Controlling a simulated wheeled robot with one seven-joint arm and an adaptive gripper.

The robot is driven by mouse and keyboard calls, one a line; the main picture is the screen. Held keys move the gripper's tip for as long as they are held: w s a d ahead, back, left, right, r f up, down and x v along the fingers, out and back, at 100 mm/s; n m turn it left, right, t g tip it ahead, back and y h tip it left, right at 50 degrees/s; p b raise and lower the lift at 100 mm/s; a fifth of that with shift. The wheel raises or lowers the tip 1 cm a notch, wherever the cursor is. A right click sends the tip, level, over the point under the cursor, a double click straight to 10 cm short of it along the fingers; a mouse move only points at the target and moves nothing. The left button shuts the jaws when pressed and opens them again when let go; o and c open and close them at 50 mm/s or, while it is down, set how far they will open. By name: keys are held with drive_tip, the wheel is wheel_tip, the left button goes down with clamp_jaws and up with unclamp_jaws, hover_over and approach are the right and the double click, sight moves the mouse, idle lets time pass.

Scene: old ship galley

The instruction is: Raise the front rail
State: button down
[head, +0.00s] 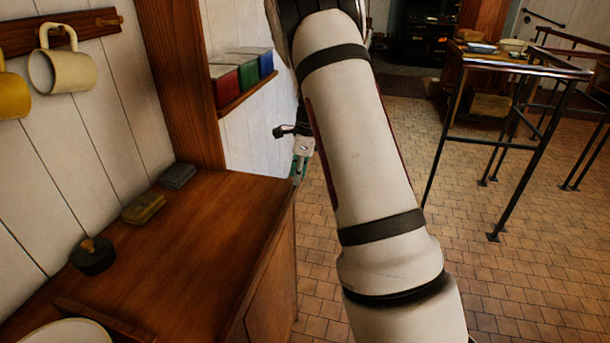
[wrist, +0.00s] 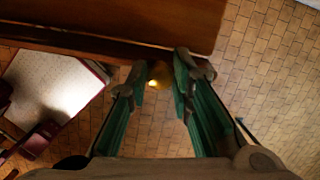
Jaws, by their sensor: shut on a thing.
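My gripper (head: 301,165) is beside the far right corner of the brown wooden counter (head: 190,235), partly hidden behind my arm in the head view. In the wrist view, its green fingers (wrist: 159,75) are closed around a small brass-coloured knob (wrist: 158,83) at the edge of a dark wooden board (wrist: 120,22). A narrow wooden strip (wrist: 90,44) runs along that board's edge; I take it to be the front rail, but cannot tell clearly whether the knob belongs to it. In the head view the rail is not clearly visible.
On the counter are a black round weight (head: 93,257), a yellowish block (head: 143,208) and a grey block (head: 178,176). Mugs (head: 65,70) hang at left; red, green and blue tins (head: 243,76) stand on a shelf. A railed table (head: 515,68) stands right; tiled floor (head: 470,260) is open between.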

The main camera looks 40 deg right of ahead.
drive_tip(key=shift+w+a+r+g+h+b, duration=0.1)
drive_tip(key=shift+w+a+g+h+b, duration=0.3)
drive_tip(key=shift+w+g+h, duration=0.4)
drive_tip(key=shift+s, duration=0.15)
drive_tip(key=c, duration=1.4)
unclamp_jaws()
drive_tip(key=shift+a, duration=0.1)
wheel_tip(320, 180, up, 12)
